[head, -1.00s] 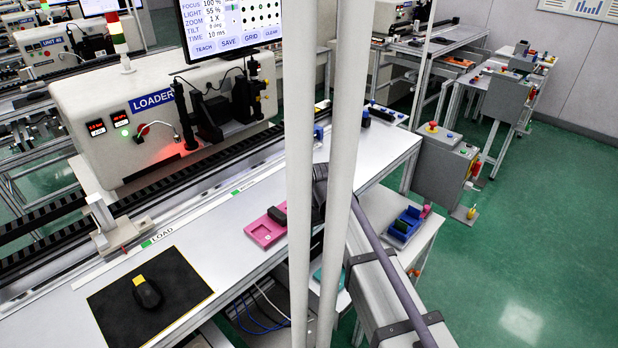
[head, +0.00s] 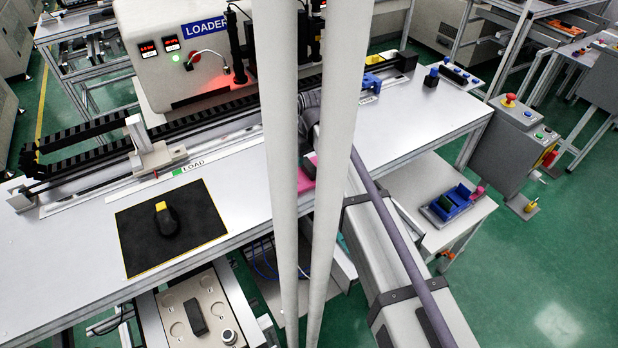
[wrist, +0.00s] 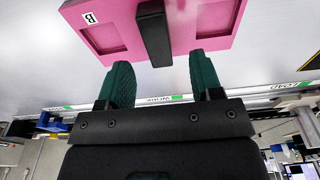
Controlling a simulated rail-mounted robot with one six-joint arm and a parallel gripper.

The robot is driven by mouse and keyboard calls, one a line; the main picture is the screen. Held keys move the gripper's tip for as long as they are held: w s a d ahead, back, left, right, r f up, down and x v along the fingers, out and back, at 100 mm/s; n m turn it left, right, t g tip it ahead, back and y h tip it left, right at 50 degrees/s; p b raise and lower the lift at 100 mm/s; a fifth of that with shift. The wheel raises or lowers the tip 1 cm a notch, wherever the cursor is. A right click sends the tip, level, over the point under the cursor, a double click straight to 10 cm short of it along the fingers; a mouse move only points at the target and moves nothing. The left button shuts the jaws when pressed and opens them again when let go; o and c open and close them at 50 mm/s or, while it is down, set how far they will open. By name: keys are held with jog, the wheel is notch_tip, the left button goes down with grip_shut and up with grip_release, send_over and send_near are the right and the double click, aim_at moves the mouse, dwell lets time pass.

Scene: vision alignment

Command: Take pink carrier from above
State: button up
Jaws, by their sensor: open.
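The pink carrier (wrist: 215,25) lies flat at the top of the wrist view, with recessed panels, a "B" label and a black bar-shaped handle (wrist: 152,30) across its middle. My gripper (wrist: 162,62) is open, its two green fingers pointing towards the carrier. The near end of the handle shows between the fingertips in the picture, with clear gaps on both sides; I cannot tell whether they are level with it. In the head view only a pink sliver of the carrier (head: 308,163) shows between the white poles, and my gripper is mostly hidden there.
The white bench (head: 420,125) runs along the rail, with a black mat (head: 135,228) bearing a black and yellow object (head: 165,218). A blue tray (head: 452,203) stands on a lower side table. A blue fixture (head: 371,82) sits by the rail.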

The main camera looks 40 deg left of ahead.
aim_at(309, 165)
notch_tip(309, 165, down, 5)
jog(key=b, duration=0.4)
jog(key=shift+w+a+f, duration=0.1)
jog(key=shift+w, duration=0.05)
jog(key=shift+r, duration=0.25)
grip_shut()
notch_tip(309, 165, up, 10)
jog(key=p, duration=1)
